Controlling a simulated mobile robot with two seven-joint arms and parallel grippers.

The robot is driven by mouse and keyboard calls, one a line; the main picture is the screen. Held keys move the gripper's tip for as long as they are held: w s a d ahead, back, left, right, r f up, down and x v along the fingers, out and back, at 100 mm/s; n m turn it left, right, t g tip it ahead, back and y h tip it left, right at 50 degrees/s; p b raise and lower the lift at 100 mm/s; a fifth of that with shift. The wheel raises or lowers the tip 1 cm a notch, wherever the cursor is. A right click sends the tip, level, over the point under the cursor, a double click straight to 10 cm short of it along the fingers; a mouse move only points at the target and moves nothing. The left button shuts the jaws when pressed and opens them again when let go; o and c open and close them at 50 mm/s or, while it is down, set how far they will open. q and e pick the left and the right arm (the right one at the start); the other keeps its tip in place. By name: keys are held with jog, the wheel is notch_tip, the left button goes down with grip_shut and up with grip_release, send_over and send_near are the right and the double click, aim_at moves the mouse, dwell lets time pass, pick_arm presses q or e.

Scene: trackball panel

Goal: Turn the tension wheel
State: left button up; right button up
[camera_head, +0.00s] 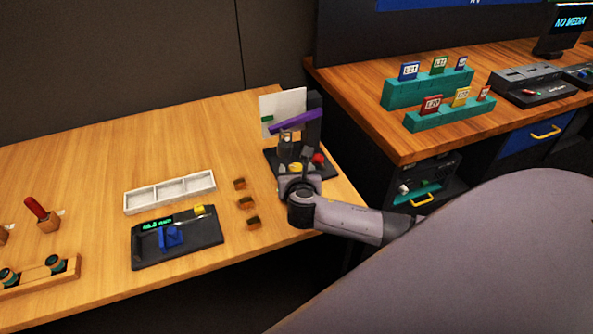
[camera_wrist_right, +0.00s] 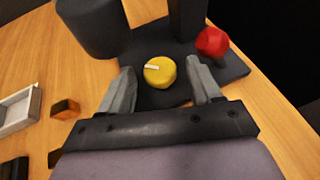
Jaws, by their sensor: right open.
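A round yellow wheel (camera_wrist_right: 159,72) with a white mark lies on a dark base plate (camera_wrist_right: 232,70) in the right wrist view; I take it as the tension wheel. It also shows small in the head view (camera_head: 296,167). My right gripper (camera_wrist_right: 161,80) is open, with one finger on each side of the yellow wheel and visible gaps between. In the head view the right gripper (camera_head: 297,173) reaches over the front of the device, hiding part of the base. A red knob (camera_wrist_right: 212,42) sits right of the wheel, beyond the right finger. My left gripper is not in view.
A dark cylinder (camera_wrist_right: 92,26) and a post (camera_wrist_right: 188,18) stand behind the wheel. The device carries a purple bar (camera_head: 295,120) and a white panel (camera_head: 282,105). Small wooden blocks (camera_head: 246,203), a white tray (camera_head: 170,191) and a black scale (camera_head: 178,240) lie to the left.

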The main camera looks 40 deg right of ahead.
jog(key=shift+c, duration=0.3)
jog(key=c, duration=1)
jog(key=shift+o, duration=0.2)
jog(key=shift+w, duration=0.1)
